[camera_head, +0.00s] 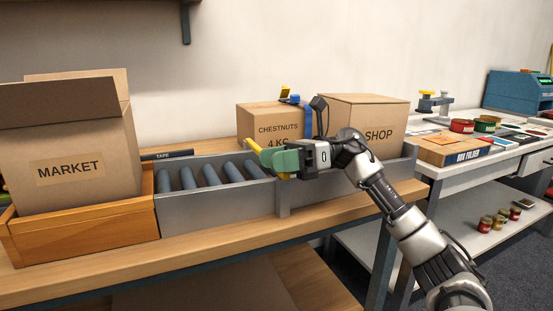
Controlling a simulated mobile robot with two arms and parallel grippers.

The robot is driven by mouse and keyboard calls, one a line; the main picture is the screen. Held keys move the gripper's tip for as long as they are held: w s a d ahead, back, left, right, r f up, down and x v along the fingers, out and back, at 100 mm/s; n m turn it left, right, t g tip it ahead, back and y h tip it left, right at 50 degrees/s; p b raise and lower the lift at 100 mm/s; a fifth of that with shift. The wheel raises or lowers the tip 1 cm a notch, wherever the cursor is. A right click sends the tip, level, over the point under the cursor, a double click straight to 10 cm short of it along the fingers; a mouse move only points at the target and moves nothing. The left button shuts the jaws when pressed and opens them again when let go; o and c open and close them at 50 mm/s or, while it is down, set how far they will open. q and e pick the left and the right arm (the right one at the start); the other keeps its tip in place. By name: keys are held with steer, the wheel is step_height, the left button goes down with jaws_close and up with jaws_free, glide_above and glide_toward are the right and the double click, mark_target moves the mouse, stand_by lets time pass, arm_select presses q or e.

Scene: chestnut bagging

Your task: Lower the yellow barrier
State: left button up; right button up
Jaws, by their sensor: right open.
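A yellow piece (253,146), which looks like the end of the barrier, shows just left of my right gripper's green fingers, over the front side of the grey roller conveyor (215,214). The rest of it is hidden behind the fingers, so its tilt is hard to tell. My right gripper (274,159) is open, right at the yellow piece; I cannot tell whether they touch. A blue post (306,121) with a small yellow-topped part (285,91) stands behind the gripper. My left gripper is not in view.
An open MARKET box (70,170) sits in a wooden tray (85,240) at the left. A CHESTNUTS box (270,112) and a SHOP box (375,108) stand behind my right arm. A side table with a BOX FOLDER carton (453,149) and tins is at the right.

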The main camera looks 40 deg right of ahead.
steer(key=shift+w+f, duration=0.1)
steer(key=shift+f, duration=0.45)
steer(key=shift+d, duration=0.3)
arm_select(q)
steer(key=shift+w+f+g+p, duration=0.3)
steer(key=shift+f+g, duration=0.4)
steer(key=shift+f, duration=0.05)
arm_select(e)
steer(key=v, duration=1)
steer(key=shift+s+r, duration=0.2)
steer(key=shift+r, duration=0.3)
steer(key=shift+d, duration=0.1)
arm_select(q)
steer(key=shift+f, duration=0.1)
